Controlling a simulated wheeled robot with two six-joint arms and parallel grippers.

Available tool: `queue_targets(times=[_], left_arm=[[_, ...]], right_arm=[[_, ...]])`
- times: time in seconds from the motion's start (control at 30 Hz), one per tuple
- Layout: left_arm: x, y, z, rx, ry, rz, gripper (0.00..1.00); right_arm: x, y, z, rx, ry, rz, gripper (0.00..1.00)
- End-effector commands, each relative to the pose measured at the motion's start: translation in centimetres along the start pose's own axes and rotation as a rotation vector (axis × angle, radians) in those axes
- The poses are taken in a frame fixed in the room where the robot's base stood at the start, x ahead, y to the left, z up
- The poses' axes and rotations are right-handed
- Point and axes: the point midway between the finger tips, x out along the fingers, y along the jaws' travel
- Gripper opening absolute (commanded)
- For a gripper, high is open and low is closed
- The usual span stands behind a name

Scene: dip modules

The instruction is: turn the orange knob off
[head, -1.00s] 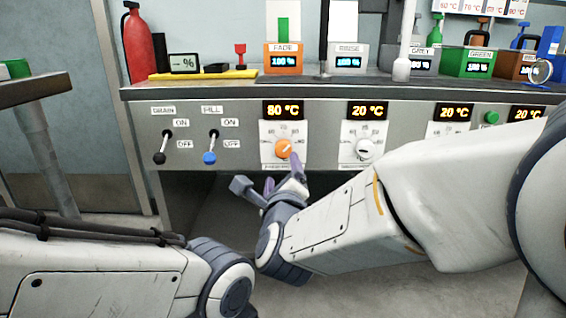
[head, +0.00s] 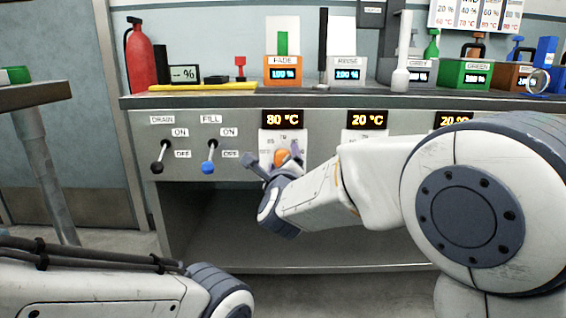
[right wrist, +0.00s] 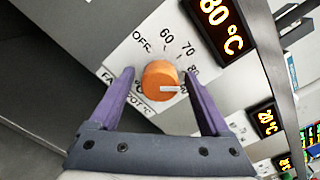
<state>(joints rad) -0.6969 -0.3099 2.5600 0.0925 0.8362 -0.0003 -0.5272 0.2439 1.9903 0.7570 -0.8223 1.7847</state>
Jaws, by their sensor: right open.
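The orange knob (head: 281,156) is on a white dial plate (head: 270,141) under a display reading 80 °C. In the right wrist view the orange knob (right wrist: 159,80) has its white pointer line toward the right, near the 80 mark. The OFF mark is on the left part of the dial. My right gripper (head: 281,163) is at the knob, partly covering it in the head view. In the right wrist view its open purple fingers (right wrist: 158,75) stand on either side of the knob, with a visible gap at each side. My left gripper is out of view.
To the left are the DRAIN lever (head: 161,156) with a black tip and the FILL lever (head: 210,156) with a blue tip. A second dial plate with a 20 °C display (head: 367,120) is to the right. Bottles and boxes stand on the shelf (head: 220,97) above.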

Motion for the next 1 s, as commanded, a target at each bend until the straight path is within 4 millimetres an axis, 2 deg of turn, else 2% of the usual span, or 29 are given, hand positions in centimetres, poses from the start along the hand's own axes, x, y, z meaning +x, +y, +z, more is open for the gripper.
queue_targets(times=[0.1,0.13,0.27,0.3,0.33,0.67,1.0], left_arm=[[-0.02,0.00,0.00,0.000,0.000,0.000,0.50],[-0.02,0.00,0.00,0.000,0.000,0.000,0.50],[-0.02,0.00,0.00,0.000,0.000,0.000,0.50],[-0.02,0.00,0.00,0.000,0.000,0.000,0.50],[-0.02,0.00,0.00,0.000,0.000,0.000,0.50],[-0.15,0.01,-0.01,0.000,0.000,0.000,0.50],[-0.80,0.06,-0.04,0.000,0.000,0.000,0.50]], right_arm=[[-0.02,0.00,0.01,0.000,0.000,0.000,0.81],[-0.02,0.01,0.01,0.000,0.000,0.000,0.73],[-0.04,0.01,0.01,0.000,0.000,0.000,0.23],[-0.04,0.01,0.01,0.000,0.000,0.000,0.08],[-0.05,0.01,0.01,0.000,0.000,0.000,0.00],[-0.07,0.00,0.02,-0.043,0.000,0.001,0.00],[-0.08,-0.03,0.04,-0.271,0.001,0.003,0.00]])
